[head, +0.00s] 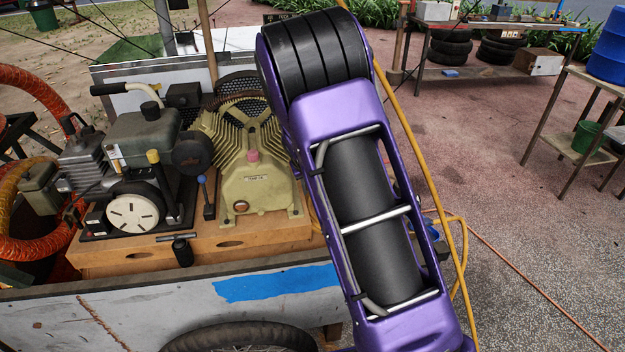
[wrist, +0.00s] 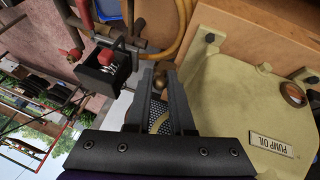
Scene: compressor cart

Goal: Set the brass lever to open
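My gripper (wrist: 160,78) shows in the wrist view with its two dark fingers apart. A small round brass-coloured knob (wrist: 160,82) shows between the fingertips; it looks like the end of the brass lever. I cannot tell whether either finger touches it. The rest of the lever is hard to make out, so its setting is unclear. Brass-coloured pipe fittings (wrist: 140,52) lie just beyond the fingertips. In the head view my purple arm hides the gripper and the lever.
The pale-yellow pump (head: 254,180) stands close by; its body with a "PUMP OIL" plate (wrist: 271,144) fills the wrist view's right side. A black box-shaped fitting (wrist: 104,70) and a red knob (wrist: 75,53) lie left of the fingers. An engine (head: 140,165) shares the wooden base (head: 150,258).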

